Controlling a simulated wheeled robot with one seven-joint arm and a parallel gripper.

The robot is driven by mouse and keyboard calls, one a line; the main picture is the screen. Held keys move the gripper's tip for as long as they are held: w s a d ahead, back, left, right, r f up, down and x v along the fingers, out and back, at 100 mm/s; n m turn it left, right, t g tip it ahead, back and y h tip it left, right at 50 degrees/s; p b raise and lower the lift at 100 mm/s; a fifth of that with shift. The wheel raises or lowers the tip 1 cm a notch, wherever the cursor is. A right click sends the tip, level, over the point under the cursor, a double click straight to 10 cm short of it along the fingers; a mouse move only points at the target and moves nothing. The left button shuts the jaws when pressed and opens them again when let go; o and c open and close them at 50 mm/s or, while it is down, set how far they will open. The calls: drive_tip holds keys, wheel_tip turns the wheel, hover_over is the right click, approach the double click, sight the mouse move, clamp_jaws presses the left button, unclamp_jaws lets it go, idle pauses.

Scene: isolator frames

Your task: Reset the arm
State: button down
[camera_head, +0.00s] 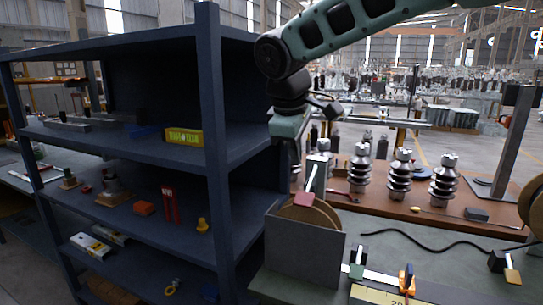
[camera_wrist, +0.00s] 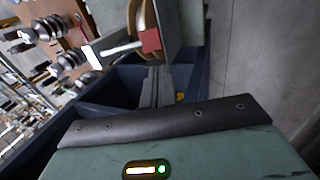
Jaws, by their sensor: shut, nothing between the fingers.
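My arm reaches in from the upper right of the head view and bends down beside the shelf. My gripper (camera_head: 296,158) hangs fingers down above a grey box (camera_head: 300,255), near the shelf's right post. In the wrist view my gripper's two fingers (camera_wrist: 155,86) lie close together with nothing between them. The grey box holds a brown round disc (camera_head: 322,212) and a white-handled tool with a red end (camera_head: 304,198). The tool also shows ahead of the fingers in the wrist view (camera_wrist: 150,41). My gripper appears apart from the box and the tool.
A dark blue shelf (camera_head: 213,120) fills the left, with a yellow-green box (camera_head: 184,137) and small items on its boards. Several dark ribbed insulators (camera_head: 401,178) stand on a brown board to the right. An orange-handled tool (camera_head: 407,278) and a black cable lie on the grey bench (camera_head: 440,262).

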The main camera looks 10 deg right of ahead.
drive_tip(key=s+a+f+m+g+y, duration=0.1)
drive_tip(key=s+f, duration=0.4)
drive_tip(key=s, duration=0.5)
drive_tip(key=s+a+f+m+g+y, duration=0.1)
drive_tip(key=s+f, duration=0.4)
drive_tip(key=s, duration=0.5)
drive_tip(key=s+a+f+m+g+y, duration=0.1)
drive_tip(key=s+f, duration=0.5)
drive_tip(key=s, duration=0.4)
drive_tip(key=shift+s+a, duration=0.15)
drive_tip(key=shift+s, duration=0.2)
